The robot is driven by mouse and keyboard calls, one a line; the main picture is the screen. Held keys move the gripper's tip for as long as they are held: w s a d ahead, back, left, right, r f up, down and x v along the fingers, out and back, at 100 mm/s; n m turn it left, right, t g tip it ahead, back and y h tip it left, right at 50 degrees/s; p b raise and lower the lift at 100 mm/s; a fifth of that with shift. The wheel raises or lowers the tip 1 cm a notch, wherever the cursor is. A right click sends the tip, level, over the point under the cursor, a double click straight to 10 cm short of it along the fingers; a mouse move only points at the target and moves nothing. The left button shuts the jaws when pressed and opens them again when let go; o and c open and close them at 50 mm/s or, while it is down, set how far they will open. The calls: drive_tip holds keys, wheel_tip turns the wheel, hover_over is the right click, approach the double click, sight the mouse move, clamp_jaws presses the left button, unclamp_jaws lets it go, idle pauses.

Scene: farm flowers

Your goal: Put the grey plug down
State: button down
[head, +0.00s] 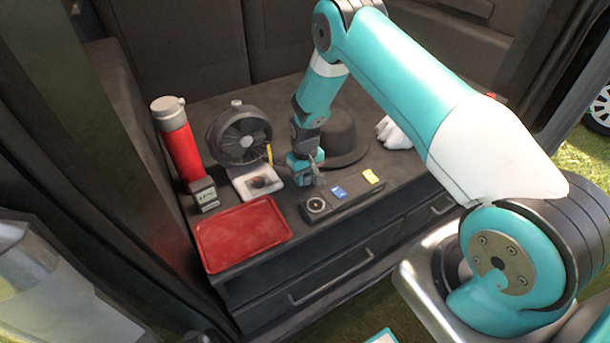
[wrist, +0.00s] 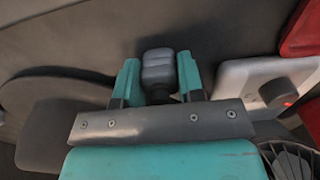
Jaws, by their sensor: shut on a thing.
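My gripper (head: 306,172) reaches down over the dark cabinet top, between the white switch plate and the black strip. In the wrist view my gripper (wrist: 158,88) has its two teal fingers shut on the grey plug (wrist: 158,68), a rounded, ribbed grey piece. In the head view the plug is a small grey shape (head: 318,179) at the fingertips, partly hidden by the gripper. I cannot tell whether it touches the surface below.
A white plate with a dark knob (head: 247,187), a black fan (head: 226,142), a red cylinder (head: 178,145) and a red tray (head: 240,232) stand left. A black strip (head: 318,215) with blue and yellow pieces lies in front. A dark hat (head: 345,140) and white glove (head: 394,133) lie behind right.

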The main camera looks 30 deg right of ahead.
drive_tip(key=shift+f+b, duration=0.45)
drive_tip(key=shift+f, duration=0.1)
drive_tip(key=c, duration=0.7)
unclamp_jaws()
drive_tip(key=shift+c, duration=0.2)
drive_tip(key=shift+r, duration=0.1)
wheel_tip(320, 180, up, 13)
drive_tip(key=shift+a+r+b, duration=0.1)
drive_tip(key=shift+b, duration=0.25)
drive_tip(key=s+a+r+n+y, duration=0.1)
drive_tip(key=s+a+r+n, duration=0.1)
drive_tip(key=s+a+r, duration=0.55)
drive_tip(key=s+a+r+n+y, duration=0.1)
drive_tip(key=s+a+r, duration=0.25)
drive_tip(key=r, duration=0.65)
drive_tip(key=s+a+r+n, duration=0.1)
drive_tip(key=s+r, duration=0.1)
drive_tip(key=s, duration=0.5)
drive_tip(key=s+a+r+n+y, duration=0.1)
drive_tip(key=s+a+r, duration=0.1)
drive_tip(key=s, duration=0.4)
drive_tip(key=s+a+r+n+y, duration=0.1)
drive_tip(key=s+r, duration=0.2)
drive_tip(key=s, duration=0.4)
drive_tip(key=shift+s+a+r+n, duration=0.25)
drive_tip(key=shift+s+a+n, duration=0.05)
drive_tip(key=shift+s+a, duration=0.05)
